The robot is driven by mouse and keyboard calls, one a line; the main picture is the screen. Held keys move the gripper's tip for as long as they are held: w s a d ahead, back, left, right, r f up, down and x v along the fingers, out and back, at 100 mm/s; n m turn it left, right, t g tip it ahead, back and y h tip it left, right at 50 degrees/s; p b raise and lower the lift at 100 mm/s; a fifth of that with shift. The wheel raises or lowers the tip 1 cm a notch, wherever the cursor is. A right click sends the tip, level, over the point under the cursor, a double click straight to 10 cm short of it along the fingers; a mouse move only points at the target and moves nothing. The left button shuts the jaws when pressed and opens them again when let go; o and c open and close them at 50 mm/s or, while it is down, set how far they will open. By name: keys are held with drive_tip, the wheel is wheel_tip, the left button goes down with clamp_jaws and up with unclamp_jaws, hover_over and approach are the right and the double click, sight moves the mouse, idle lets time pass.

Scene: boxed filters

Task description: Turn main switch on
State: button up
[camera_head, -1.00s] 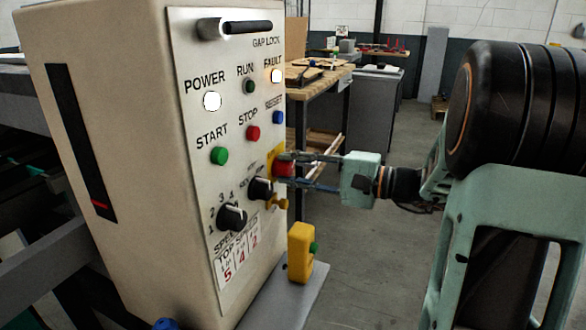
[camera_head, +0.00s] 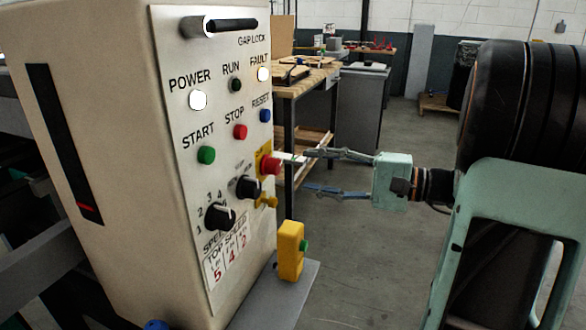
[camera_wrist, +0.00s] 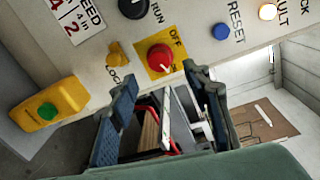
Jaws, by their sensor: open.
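The main switch is a red knob (camera_head: 270,164) on a yellow plate at the right edge of the control panel. In the wrist view the red knob (camera_wrist: 159,57) shows with "OFF" printed beside it; the other marking is mostly hidden, and I cannot tell the knob's setting. My gripper (camera_head: 306,171) is open and empty, to the right of the knob and apart from it, its fingers pointing at the panel. In the wrist view my gripper (camera_wrist: 160,82) has its two blue-grey fingers spread below the knob. The POWER lamp (camera_head: 198,100) and FAULT lamp (camera_head: 263,74) are lit.
A yellow lock tab (camera_head: 267,201) and a black selector (camera_head: 247,187) sit close to the knob. A yellow box with a green button (camera_head: 290,250) stands below on a grey ledge. A wooden workbench (camera_head: 300,80) is behind.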

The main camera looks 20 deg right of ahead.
drive_tip(key=shift+v, duration=1.85)
